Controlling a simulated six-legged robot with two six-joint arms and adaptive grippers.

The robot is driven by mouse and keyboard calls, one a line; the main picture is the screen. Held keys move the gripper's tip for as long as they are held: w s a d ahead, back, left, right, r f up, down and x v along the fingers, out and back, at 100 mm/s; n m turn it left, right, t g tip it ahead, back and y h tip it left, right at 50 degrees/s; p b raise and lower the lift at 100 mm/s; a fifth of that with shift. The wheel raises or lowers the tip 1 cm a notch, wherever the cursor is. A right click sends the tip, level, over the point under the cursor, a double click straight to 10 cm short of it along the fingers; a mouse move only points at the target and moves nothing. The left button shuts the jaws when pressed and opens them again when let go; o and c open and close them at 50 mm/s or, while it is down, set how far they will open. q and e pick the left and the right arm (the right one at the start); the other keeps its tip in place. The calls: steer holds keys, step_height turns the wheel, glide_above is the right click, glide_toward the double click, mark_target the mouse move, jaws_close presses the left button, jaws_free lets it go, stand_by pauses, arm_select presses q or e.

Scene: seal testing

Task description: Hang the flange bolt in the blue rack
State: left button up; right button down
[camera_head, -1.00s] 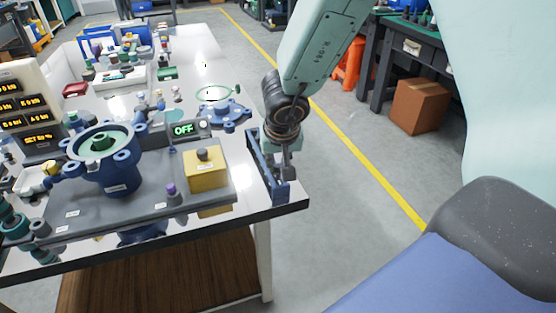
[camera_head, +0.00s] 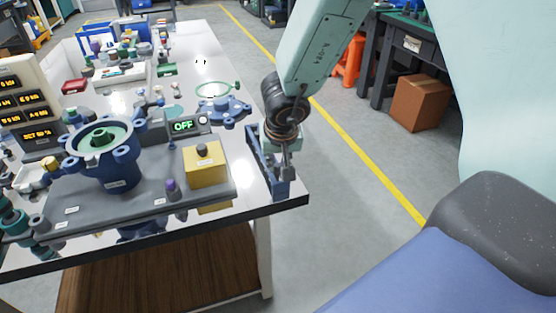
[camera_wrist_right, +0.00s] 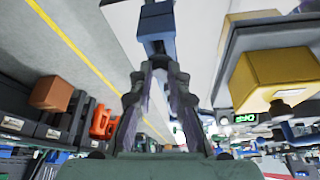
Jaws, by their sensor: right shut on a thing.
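The blue rack (camera_head: 280,187) stands at the right front corner of the white table; its end also shows in the right wrist view (camera_wrist_right: 157,22), just beyond the fingertips. My right gripper (camera_head: 287,170) points down at the rack's right side, close to its front end. In the right wrist view its fingers (camera_wrist_right: 159,68) come together on a small grey piece, apparently the flange bolt. The bolt is mostly hidden by the fingers, and I cannot tell if it touches the rack. My left gripper is out of view.
A yellow block (camera_head: 206,168) with a dark knob sits left of the rack on a grey plate. Behind it are an OFF display (camera_head: 184,125) and a blue flanged part (camera_head: 229,110). A large blue housing (camera_head: 112,172) stands further left. The table edge is close; open floor lies right.

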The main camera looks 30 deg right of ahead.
steer(key=shift+f, duration=0.3)
steer(key=c, duration=1.2)
jaws_free()
steer(key=shift+r+p, duration=2.55)
steer(key=shift+p, duration=0.55)
